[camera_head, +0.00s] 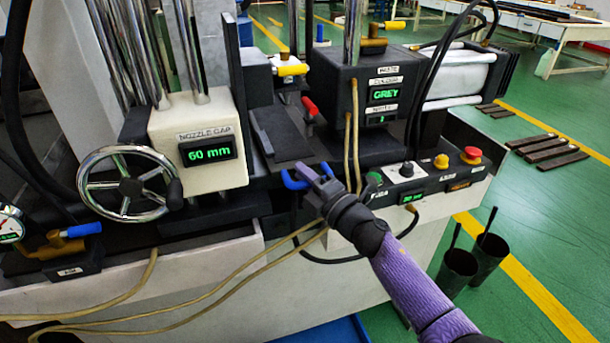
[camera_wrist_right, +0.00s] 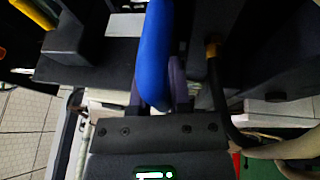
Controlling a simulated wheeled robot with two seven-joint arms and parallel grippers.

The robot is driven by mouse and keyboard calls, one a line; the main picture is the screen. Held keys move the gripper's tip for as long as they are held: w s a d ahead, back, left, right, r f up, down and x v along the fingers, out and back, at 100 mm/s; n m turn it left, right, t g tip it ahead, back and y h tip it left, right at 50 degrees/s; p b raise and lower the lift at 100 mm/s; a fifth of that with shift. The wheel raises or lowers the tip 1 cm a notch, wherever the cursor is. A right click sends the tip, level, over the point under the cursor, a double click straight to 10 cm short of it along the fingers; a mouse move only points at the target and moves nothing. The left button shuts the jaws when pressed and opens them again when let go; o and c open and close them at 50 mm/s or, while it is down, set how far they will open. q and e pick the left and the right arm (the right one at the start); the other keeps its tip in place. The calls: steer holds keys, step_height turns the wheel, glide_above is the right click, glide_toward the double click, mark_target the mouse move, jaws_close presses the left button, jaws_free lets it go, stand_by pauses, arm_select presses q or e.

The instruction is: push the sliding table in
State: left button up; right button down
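The sliding table (camera_head: 283,134) is a dark flat plate between the nozzle cap block and the grey dispensing block in the head view. A blue U-shaped handle (camera_head: 291,182) is at its front end. My right gripper (camera_head: 316,175) is at the right part of this handle, its purple fingers pointing toward the machine. In the right wrist view the blue handle (camera_wrist_right: 154,55) lies between the two fingers (camera_wrist_right: 158,92), which sit close against both its sides. The fingertips are partly hidden behind the handle. My left gripper is not in view.
A handwheel (camera_head: 128,184) and the nozzle cap block (camera_head: 200,140) stand left of the table. The control panel (camera_head: 425,180) with a red button is close to the right of my gripper. Yellowish hoses (camera_head: 235,275) hang in front. Dark cups (camera_head: 487,258) stand on the floor at right.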

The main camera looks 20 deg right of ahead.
steer(key=c, duration=0.6)
jaws_free()
steer(key=shift+d+r, duration=0.1)
steer(key=shift+r, duration=0.05)
steer(key=shift+c, duration=0.2)
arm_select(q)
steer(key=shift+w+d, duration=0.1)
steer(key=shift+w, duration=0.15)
arm_select(e)
steer(key=shift+o, duration=0.3)
steer(key=shift+s, duration=0.1)
arm_select(q)
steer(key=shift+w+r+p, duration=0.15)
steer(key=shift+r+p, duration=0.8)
steer(key=shift+p, duration=0.05)
arm_select(e)
steer(key=v, duration=0.9)
steer(key=shift+s, duration=0.35)
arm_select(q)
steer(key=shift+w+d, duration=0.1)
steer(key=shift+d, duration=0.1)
arm_select(e)
steer(key=shift+d, duration=0.15)
